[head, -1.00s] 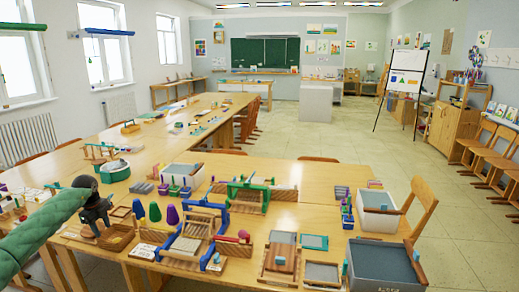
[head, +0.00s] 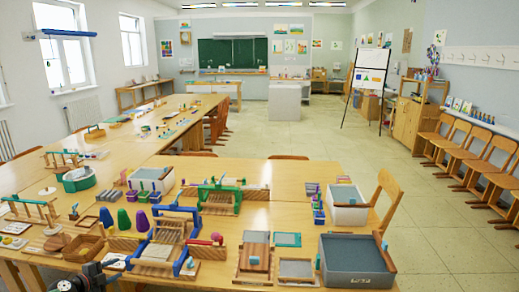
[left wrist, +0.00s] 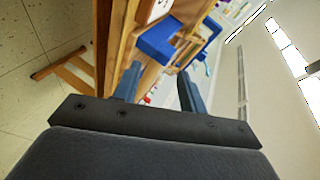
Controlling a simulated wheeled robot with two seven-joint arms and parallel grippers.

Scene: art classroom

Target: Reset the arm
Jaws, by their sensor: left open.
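My left gripper (head: 90,280) shows only in part at the bottom left edge of the head view, dark, low by the front edge of the work table (head: 215,272). In the left wrist view my left gripper (left wrist: 158,88) has its two blue-grey fingers apart, with nothing held between them. Beyond the fingers lie a tilted table edge and a blue object (left wrist: 156,45). My right gripper is not in view.
The table holds small looms (head: 165,245), a green loom (head: 234,195), coloured cones (head: 124,219), a wooden basket (head: 83,249) and a grey tub (head: 356,262). A wooden chair (head: 387,200) stands at its right side. The floor (head: 440,235) to the right is clear.

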